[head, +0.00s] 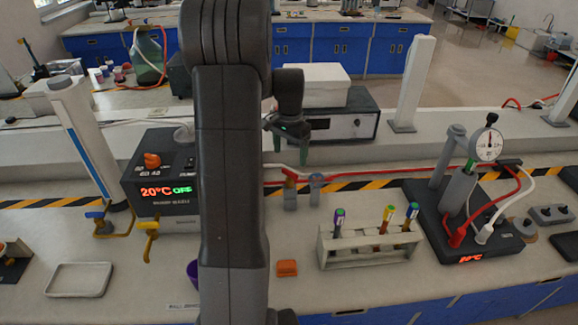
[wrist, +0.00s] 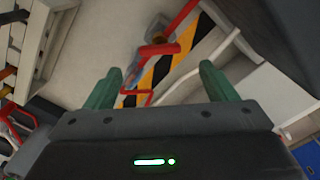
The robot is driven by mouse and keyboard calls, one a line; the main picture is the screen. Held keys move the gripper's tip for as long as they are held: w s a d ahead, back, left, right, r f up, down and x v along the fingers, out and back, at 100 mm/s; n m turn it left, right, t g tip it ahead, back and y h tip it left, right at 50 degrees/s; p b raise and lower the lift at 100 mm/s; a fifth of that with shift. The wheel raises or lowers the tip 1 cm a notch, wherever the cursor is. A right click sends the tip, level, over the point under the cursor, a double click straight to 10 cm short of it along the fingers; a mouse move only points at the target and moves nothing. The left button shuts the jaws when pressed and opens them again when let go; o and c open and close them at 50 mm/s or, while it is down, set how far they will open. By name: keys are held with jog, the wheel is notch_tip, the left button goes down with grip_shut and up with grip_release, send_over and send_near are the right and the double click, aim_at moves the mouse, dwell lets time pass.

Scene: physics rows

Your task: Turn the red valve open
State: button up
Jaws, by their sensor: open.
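The red valve (head: 290,174) stands on the bench behind the test-tube rack, with a red bar-like handle on a grey body and a red tube running past it. A grey-blue fitting (head: 316,187) stands just to its right. In the wrist view the red valve (wrist: 160,49) shows beyond and between my fingertips, apart from them. My gripper (head: 287,130) is above and behind the valve in the head view, its green fingers pointing down. It also shows in the wrist view (wrist: 161,78), open and with nothing between its fingers.
A test-tube rack (head: 370,248) with coloured-cap tubes and an orange block (head: 287,268) lie in front. A heater box (head: 160,172) reading 20°C OFF is left; a gauge device (head: 470,215) is right. A white-topped box (head: 335,110) stands behind my gripper. My arm hides part of the bench.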

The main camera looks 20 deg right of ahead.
aim_at(290, 171)
notch_tip(290, 171, down, 7)
jog(key=shift+r+p, duration=0.15)
jog(key=shift+p, duration=0.3)
jog(key=c, duration=1)
